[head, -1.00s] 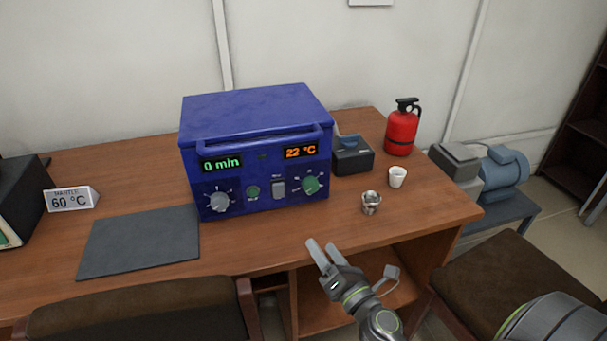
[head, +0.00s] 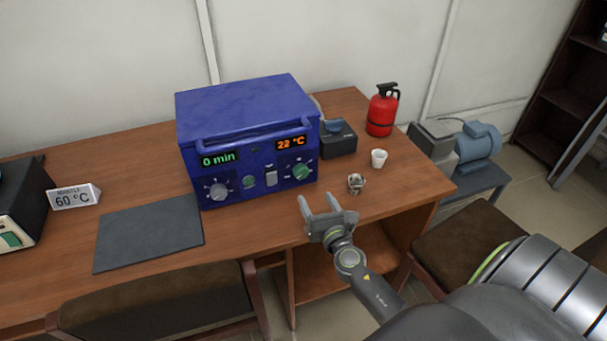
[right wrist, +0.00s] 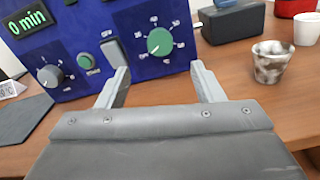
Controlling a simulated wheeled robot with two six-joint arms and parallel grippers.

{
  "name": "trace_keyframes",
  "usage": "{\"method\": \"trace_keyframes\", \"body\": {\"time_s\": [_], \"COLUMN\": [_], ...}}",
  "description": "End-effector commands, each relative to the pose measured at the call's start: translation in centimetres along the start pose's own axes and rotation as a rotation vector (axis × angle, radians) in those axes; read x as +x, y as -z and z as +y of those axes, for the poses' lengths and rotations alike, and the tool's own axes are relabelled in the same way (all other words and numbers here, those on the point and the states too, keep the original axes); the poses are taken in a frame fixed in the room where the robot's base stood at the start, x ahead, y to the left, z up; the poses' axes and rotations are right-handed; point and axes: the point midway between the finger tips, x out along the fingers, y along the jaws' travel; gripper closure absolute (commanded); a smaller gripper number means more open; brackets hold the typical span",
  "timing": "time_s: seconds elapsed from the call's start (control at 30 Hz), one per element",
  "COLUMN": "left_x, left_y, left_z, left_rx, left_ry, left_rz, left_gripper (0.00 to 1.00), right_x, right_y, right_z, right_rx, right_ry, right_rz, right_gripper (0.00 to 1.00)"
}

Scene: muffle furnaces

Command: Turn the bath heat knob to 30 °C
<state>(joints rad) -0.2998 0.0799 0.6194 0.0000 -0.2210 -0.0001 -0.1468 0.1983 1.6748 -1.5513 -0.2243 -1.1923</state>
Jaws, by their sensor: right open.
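The blue furnace box (head: 245,125) stands on the wooden desk. Its front has a green display reading 0 min and an orange display (head: 291,144) reading 22 °C. Under the orange display is a green knob (head: 301,172) with a dial scale; it also shows in the right wrist view (right wrist: 160,41). A grey knob (head: 218,191) sits under the green display. My right gripper (head: 323,204) is open and empty, in front of the furnace and apart from it. In the right wrist view its fingers (right wrist: 160,85) lie below the green knob, one on each side. My left gripper is not in view.
A metal cup (head: 356,184) and a white cup (head: 379,158) stand right of the furnace, near a dark box (head: 338,140) and a red extinguisher (head: 382,110). A grey mat (head: 149,232) lies left. A sign (head: 74,197) reads 60 °C. Chairs stand in front.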

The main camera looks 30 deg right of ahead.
Motion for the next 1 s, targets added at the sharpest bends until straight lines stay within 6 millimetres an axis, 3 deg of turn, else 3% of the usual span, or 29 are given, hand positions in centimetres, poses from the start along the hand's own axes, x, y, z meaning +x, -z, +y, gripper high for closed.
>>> {"method": "trace_keyframes", "body": {"time_s": [0.3, 0.5, 0.7, 1.0], "left_x": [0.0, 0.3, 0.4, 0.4], "left_y": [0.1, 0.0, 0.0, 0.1], "left_z": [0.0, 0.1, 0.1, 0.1], "left_rx": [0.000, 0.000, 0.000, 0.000], "left_ry": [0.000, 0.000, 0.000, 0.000], "left_rz": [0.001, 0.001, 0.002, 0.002], "left_gripper": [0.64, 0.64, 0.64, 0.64], "right_x": [6.3, 9.2, 10.4, 10.5], "right_y": [0.0, 0.1, 0.0, 0.0], "right_z": [0.0, 0.0, 0.0, 0.0], "right_rx": [-0.001, 0.000, 0.001, 0.001], "right_ry": [-0.001, -0.001, -0.001, -0.001], "right_rz": [-0.001, 0.000, 0.000, 0.000], "right_gripper": [0.39, 0.39, 0.39, 0.39]}}
